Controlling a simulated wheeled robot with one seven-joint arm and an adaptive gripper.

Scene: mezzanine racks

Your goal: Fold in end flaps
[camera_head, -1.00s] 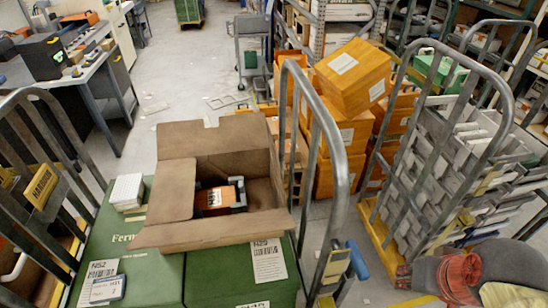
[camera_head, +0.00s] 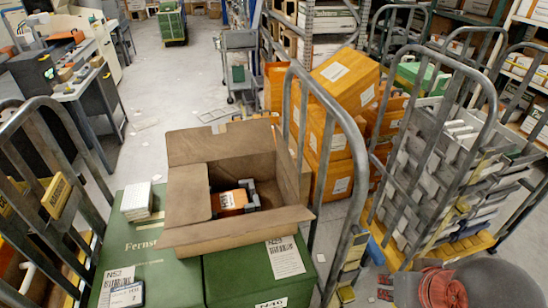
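An open brown cardboard carton (camera_head: 284,175) stands on green boxes. Its far flap (camera_head: 220,143) stands up and leans back. Inside lie an orange box with a white label (camera_head: 229,203) and a dark grey item (camera_head: 251,192).
Green boxes (camera_head: 240,275) support the carton; a white stack (camera_head: 137,201) lies left of it. Metal cart rails (camera_head: 345,125) rise close on the right, others (camera_head: 52,130) on the left. Orange cartons (camera_head: 343,80) and a cart of grey trays (camera_head: 425,150) stand beyond. Open floor (camera_head: 180,75) lies behind.

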